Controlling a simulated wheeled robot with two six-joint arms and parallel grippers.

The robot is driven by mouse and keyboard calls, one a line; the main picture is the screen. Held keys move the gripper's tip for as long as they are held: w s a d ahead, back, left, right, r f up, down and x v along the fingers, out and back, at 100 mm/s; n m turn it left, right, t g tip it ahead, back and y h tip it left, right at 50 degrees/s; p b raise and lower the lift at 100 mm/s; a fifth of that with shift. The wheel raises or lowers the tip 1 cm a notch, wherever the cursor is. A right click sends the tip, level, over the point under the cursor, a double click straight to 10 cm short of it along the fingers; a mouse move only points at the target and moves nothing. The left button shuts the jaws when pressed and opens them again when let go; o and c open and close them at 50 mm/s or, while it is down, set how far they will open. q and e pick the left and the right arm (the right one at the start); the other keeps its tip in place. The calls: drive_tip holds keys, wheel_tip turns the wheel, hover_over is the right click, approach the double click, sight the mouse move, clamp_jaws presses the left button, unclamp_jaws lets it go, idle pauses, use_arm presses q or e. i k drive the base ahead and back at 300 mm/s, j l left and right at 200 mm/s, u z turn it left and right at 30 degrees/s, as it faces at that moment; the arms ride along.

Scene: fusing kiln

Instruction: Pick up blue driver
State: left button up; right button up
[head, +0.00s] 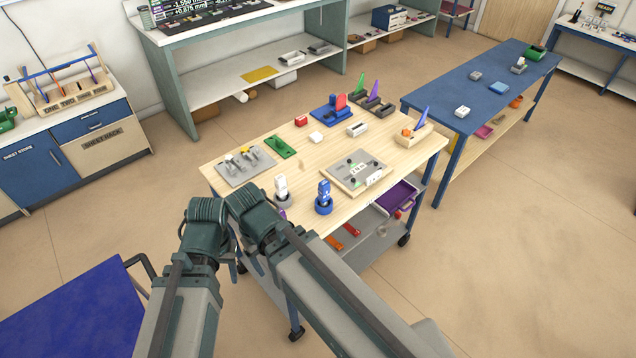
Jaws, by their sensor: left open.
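The blue driver (323,190) stands upright in a dark blue round holder (323,207) near the front edge of the wooden tabletop. A white driver (281,185) stands in a similar holder just left of it. My left arm comes in from the bottom, bends in front of the table's near left corner and folds back toward the lower right. My left gripper is open, but its fingertips are hard to make out, and nothing of it touches the blue driver. My right gripper is not in view.
A grey panel fixture (345,178) lies right of the blue driver. A grey tray with small parts (245,167) and a green block (281,147) lie farther left. Colored pieces in stands line the back. Below is a shelf with a purple bin (397,197). A blue table (480,95) stands to the right.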

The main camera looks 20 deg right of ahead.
sight(324, 188)
drive_tip(key=l+z, duration=0.3)
drive_tip(key=i+l+z, duration=0.25)
drive_tip(key=l+z, duration=0.3)
drive_tip(key=l, duration=0.1)
